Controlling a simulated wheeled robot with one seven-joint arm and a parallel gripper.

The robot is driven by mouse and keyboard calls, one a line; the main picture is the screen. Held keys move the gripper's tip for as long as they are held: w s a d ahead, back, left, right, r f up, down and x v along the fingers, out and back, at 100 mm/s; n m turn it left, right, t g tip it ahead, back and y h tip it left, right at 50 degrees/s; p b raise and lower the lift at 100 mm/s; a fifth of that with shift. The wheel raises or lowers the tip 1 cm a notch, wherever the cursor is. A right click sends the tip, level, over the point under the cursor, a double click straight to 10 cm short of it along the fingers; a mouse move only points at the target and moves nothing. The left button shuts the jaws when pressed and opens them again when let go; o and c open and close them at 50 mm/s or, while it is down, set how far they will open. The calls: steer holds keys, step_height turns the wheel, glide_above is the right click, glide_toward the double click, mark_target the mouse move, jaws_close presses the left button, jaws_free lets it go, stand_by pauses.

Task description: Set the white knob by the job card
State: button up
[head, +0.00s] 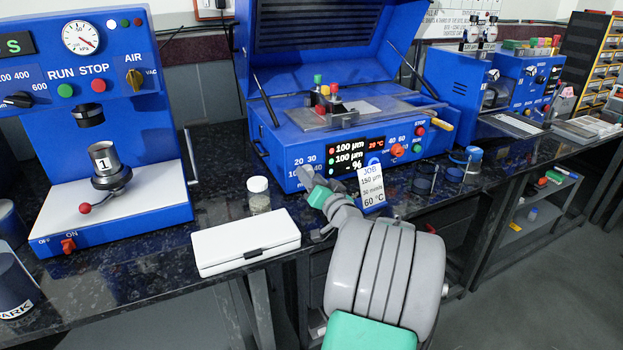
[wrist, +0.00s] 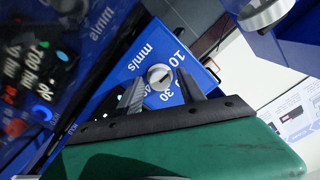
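The job card (head: 375,189) stands in front of the blue coating machine (head: 285,150) and reads 150 µm, 30 mm/s, 60 °C. The white knob (wrist: 160,77) shows in the wrist view on a blue panel, ringed by numbers including 10 and 30, with "mm/s" beside it. A dark mark crosses its face; I cannot tell which number it points at. My gripper (wrist: 163,80) is open, its fingers on either side of the knob with slight gaps visible.
A white case (head: 245,243) and a small jar (head: 259,195) stand left of my arm. A blue press (head: 110,110) stands at far left.

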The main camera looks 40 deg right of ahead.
jaws_close()
steer(key=shift+m, duration=0.4)
steer(key=m+p, duration=0.2)
steer(key=m, duration=0.1)
steer(key=shift+r+m+p, duration=0.1)
steer(key=shift+m+p, duration=0.2)
steer(key=shift+m, duration=0.1)
steer(key=m+p, duration=0.3)
steer(key=m, duration=0.2)
steer(key=shift+p, duration=0.35)
steer(key=m+p, duration=0.2)
steer(key=m, duration=0.2)
steer(key=shift+r+p, duration=0.1)
steer(key=shift+p, duration=0.25)
steer(key=m+p, duration=0.2)
steer(key=m, duration=0.1)
steer(key=shift+m+p, duration=0.3)
steer(key=shift+p, duration=0.1)
steer(key=m+p, duration=0.3)
steer(key=m, duration=0.1)
steer(key=shift+f+m+p, duration=0.2)
steer(key=shift+m+p, duration=0.7)
steer(key=shift+m, duration=0.4)
